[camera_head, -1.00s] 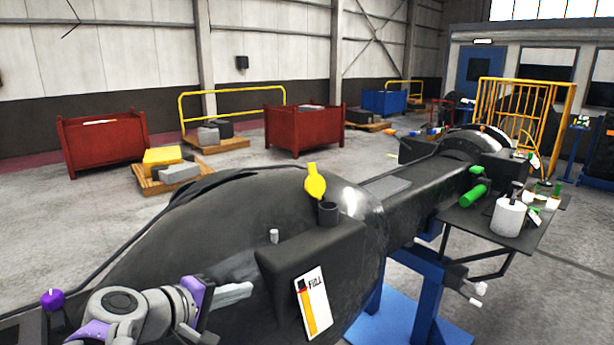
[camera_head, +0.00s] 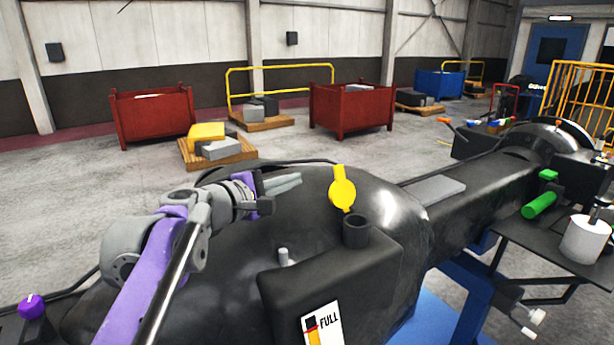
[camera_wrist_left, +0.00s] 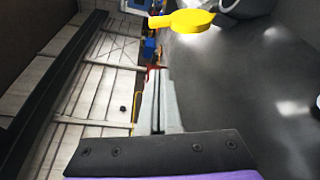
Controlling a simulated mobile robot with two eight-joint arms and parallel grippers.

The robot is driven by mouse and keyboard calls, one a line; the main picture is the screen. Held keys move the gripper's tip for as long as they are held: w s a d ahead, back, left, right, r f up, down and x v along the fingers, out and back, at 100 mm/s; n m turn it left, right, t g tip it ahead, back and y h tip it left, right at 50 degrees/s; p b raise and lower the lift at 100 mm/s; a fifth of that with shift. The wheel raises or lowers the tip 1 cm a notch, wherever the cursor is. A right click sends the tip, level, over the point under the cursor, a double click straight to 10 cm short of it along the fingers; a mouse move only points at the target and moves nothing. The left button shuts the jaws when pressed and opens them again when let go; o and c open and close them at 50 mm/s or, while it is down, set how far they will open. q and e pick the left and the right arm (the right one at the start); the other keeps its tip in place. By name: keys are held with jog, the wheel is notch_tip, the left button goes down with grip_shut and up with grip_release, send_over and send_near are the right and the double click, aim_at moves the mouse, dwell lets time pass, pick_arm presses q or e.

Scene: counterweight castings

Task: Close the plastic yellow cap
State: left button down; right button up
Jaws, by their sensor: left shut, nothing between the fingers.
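The yellow cap (camera_head: 342,188) stands open, tilted up behind the black filler neck (camera_head: 356,231) on the dark casting. The neck's round mouth shows uncovered. The cap also shows in the left wrist view (camera_wrist_left: 182,20), at the top, beyond the fingertips. My left gripper (camera_head: 298,181) is left of the cap in the head view, at about its height and apart from it. Its fingers are shut together with nothing between them. My right gripper is not in view.
The black box with the FULL gauge label (camera_head: 322,325) and a small grey peg (camera_head: 283,256) sit in front of the neck. The large dark casting (camera_head: 400,220) curves around them. A side table (camera_head: 555,235) with a green cylinder (camera_head: 539,205) and white canister (camera_head: 585,240) stands right.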

aim_at(341, 187)
pick_arm(q)
jog(key=x, duration=0.8)
jog(key=shift+w+d+p, duration=0.15)
jog(key=shift+d+p, duration=0.05)
jog(key=shift+p, duration=0.1)
jog(key=s, duration=0.1)
jog(key=s+d+r, duration=0.1)
jog(key=shift+s+d, duration=0.3)
jog(key=shift+d, duration=0.05)
jog(key=shift+s+d+r, duration=0.15)
jog(key=shift+s+d, duration=0.05)
jog(key=shift+s, duration=0.15)
jog(key=shift+w, duration=0.1)
